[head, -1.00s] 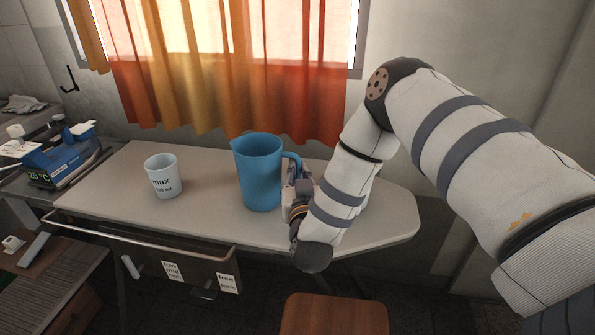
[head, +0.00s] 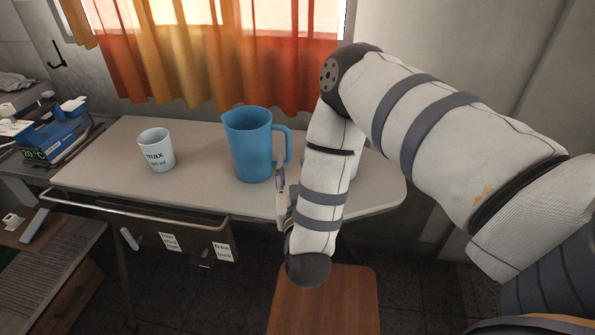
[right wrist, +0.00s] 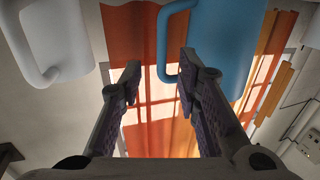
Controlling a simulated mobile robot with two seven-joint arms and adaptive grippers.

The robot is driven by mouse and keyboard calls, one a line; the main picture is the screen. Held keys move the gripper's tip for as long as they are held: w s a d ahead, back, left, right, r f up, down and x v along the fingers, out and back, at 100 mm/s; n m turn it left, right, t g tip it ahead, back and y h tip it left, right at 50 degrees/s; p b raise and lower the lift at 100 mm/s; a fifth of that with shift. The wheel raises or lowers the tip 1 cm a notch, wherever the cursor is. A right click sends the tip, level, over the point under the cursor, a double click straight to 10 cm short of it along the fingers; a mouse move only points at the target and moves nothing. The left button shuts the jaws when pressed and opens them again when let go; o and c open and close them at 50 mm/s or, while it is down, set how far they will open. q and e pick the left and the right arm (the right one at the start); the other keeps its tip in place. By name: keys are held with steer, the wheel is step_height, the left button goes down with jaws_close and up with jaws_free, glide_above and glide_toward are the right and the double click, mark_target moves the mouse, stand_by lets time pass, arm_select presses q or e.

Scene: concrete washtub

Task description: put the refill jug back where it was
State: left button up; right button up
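A blue jug (head: 249,146) stands upright on the pale table, its handle (head: 284,146) facing right. It also shows at the upper right of the right wrist view (right wrist: 226,40). My right gripper (head: 281,186) is in front of the jug's handle side, partly hidden by its own wrist in the head view. In the right wrist view its fingers (right wrist: 160,76) are spread with nothing held between them; the blue handle shows beyond, near the right finger. A white cup (head: 157,150) marked "max" stands to the left of the jug. My left gripper is not in view.
A white vessel with a handle (right wrist: 62,40) shows in the right wrist view; my arm mostly hides it in the head view. The table (head: 205,165) has clear room between cup and jug. A rail (head: 130,207) runs along its front; a brown stool (head: 325,300) stands below.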

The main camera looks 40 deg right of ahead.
step_height(320, 180, up, 2)
steer(key=s+a+p, duration=0.2)
steer(key=s, duration=0.1)
steer(key=s+a+f+n+g+y, duration=0.2)
steer(key=s+a+f+g+y, duration=0.1)
steer(key=s+f, duration=0.3)
steer(key=s+a+f+n+g+y, duration=0.1)
steer(key=s+a+f+g+y, duration=0.25)
steer(key=f, duration=0.45)
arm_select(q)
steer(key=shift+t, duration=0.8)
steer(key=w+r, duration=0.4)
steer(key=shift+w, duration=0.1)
arm_select(e)
steer(key=s+a+f+n+g+y, duration=0.1)
steer(key=s+g, duration=0.4)
steer(key=s, duration=0.7)
steer(key=s+a+f+n+g+y, duration=0.1)
steer(key=s+g, duration=0.4)
steer(key=s, duration=0.7)
steer(key=shift+f+n+y, duration=0.55)
steer(key=shift+f+n, duration=0.05)
steer(key=shift+f, duration=0.1)
